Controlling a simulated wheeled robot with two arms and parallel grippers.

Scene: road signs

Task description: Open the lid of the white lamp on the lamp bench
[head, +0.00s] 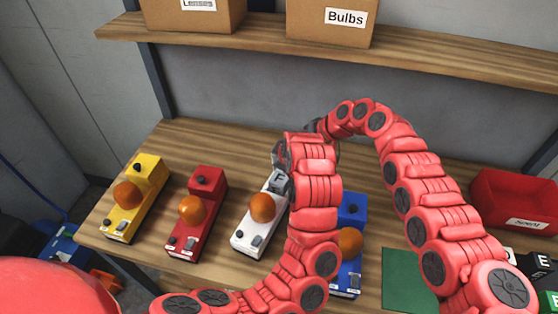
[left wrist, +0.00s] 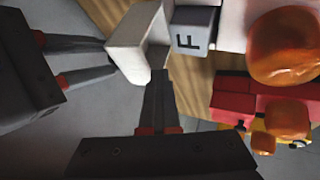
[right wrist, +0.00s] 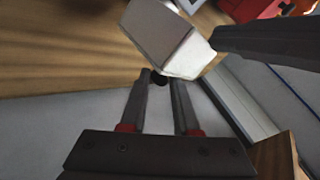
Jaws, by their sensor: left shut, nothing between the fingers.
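The white lamp (head: 246,232) stands on the lamp bench (head: 165,150), with an orange bulb on top. Its lid (left wrist: 143,42) is raised, and a grey block marked F (left wrist: 195,30) shows in the uncovered end. My left gripper (left wrist: 157,78) is shut and empty, its tips at the lid's edge; contact is unclear. My right gripper (right wrist: 159,78) is on the lid's outer side, its fingers apart on either side of a small black knob (right wrist: 160,79); whether they pinch it is unclear. In the head view my arms hide the lid and most of both grippers.
Yellow (head: 150,175), red (head: 206,185) and blue (head: 352,212) lamps stand beside the white one. A green mat (head: 405,275) and a red bin (head: 515,200) lie to the right. A shelf (head: 270,40) with boxes runs above the back of the bench.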

